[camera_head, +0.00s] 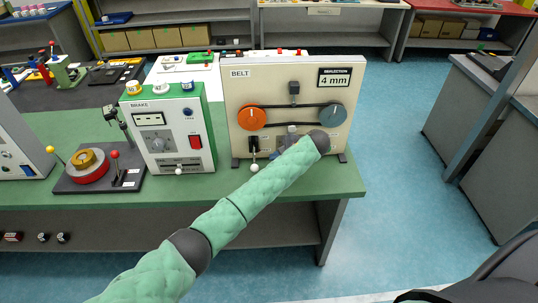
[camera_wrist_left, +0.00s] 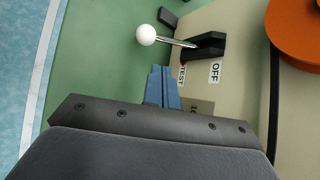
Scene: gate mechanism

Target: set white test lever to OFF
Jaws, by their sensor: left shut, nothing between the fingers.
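The white test lever (camera_head: 254,168) is low on the left of the beige BELT panel (camera_head: 240,95). It has a white ball knob (camera_wrist_left: 146,35) on a metal rod from a black base (camera_wrist_left: 208,45). The rod points down the panel, its knob on the TEST label (camera_wrist_left: 183,72) side; the OFF label (camera_wrist_left: 215,72) is further up. My left gripper (camera_wrist_left: 160,75) has its blue fingers shut and empty, beside the lever and apart from the knob. In the head view my left gripper (camera_head: 275,155) is partly hidden by its wrist, right of the lever. My right gripper is not in view.
An orange pulley (camera_head: 251,118) and a grey pulley (camera_head: 333,114) sit above the lever. A BRAKE box (camera_head: 145,105) stands left of the panel, and a black plate (camera_head: 65,184) with a red lever lies further left. The green bench (camera_head: 225,184) has a free front strip.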

